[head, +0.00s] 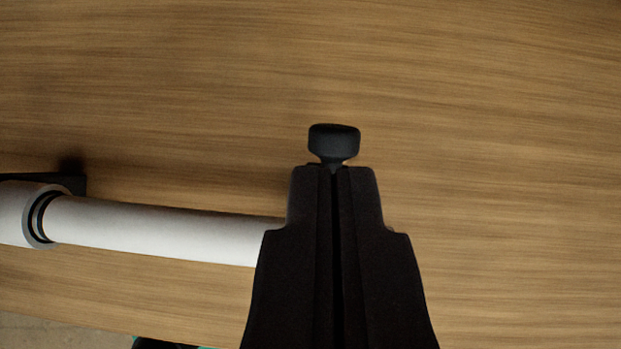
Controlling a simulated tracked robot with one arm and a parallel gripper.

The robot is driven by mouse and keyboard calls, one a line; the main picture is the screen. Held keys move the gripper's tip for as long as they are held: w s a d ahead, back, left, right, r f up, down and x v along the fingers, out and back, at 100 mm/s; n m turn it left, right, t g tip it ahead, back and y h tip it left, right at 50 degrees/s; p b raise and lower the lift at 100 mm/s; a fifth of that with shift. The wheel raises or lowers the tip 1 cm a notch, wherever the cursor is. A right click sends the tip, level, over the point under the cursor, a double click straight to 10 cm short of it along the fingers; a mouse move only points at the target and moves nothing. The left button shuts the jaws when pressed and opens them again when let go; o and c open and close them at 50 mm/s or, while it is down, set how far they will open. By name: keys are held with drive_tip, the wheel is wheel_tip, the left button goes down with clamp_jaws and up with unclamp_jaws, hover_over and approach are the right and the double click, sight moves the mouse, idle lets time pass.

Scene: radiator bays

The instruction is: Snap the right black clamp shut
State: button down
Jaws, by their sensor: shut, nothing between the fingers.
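My gripper (334,172) is shut with its two dark fingers together and nothing between them. A small black knob-like part (334,140) shows just beyond the fingertips and looks like part of the right black clamp. The tips overlap its lower end in the picture; I cannot tell whether they touch it. The rest of the clamp is hidden behind my gripper, so I cannot see whether it is open or closed. A white pipe (160,228) comes from the left and passes out of sight behind my fingers.
A pale collar with a dark ring (40,215) surrounds the pipe at the left, with a black bracket (70,184) beside it. A wood-grain surface (480,120) fills the background and is clear at the right. A dark object with teal edges (165,343) peeks in at the bottom left.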

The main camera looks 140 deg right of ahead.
drive_tip(key=p+x, duration=0.1)
drive_tip(key=x, duration=0.7)
drive_tip(key=shift+f, duration=0.15)
drive_tip(key=shift+s+b, duration=0.1)
drive_tip(key=shift+b, duration=0.35)
